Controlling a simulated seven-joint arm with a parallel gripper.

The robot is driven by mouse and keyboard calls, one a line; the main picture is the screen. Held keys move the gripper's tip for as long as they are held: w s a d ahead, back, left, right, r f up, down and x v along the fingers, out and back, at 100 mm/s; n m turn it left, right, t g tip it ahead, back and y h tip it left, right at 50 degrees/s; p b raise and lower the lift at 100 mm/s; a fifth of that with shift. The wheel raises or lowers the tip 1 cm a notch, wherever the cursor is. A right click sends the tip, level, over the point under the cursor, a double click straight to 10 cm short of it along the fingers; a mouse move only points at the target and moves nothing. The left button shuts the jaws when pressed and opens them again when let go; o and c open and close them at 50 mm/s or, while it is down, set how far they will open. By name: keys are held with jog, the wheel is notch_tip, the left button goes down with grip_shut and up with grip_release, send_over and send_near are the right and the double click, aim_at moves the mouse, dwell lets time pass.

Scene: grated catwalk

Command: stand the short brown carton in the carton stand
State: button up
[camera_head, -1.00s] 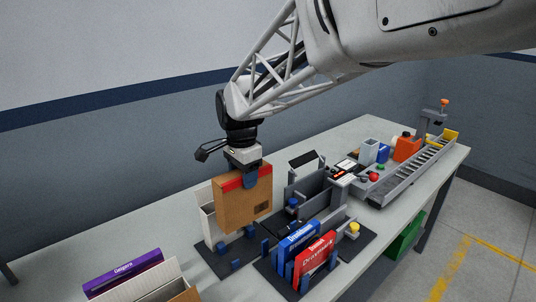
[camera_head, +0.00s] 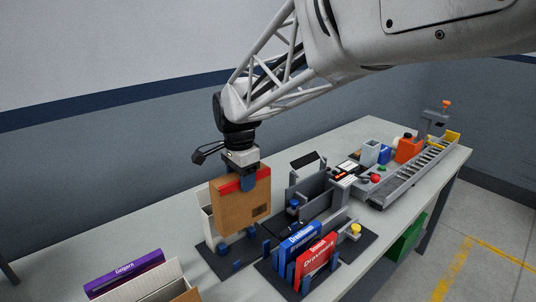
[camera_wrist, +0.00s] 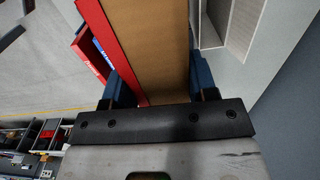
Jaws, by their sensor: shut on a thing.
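The short brown carton (camera_head: 238,210), with a red band along its top, hangs upright from my gripper (camera_head: 250,182). My gripper is shut on its top edge. In the wrist view the carton (camera_wrist: 152,40) sits between the two blue fingers of my gripper (camera_wrist: 163,88). A dark base with short blue posts (camera_head: 222,263), which looks like the carton stand, lies below the carton. The carton hides part of that base, and I cannot tell whether its lower edge touches the base or posts.
A white carton (camera_head: 205,215) stands just behind the held one. To the right, a blue carton (camera_head: 300,240) and a red carton (camera_head: 318,260) stand between blue posts. A grey fixture (camera_head: 315,186) is behind them. A purple box (camera_head: 125,273) and an open box lie front left.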

aim_at(242, 204)
jog(key=shift+f, duration=6.5)
jog(key=o, duration=1)
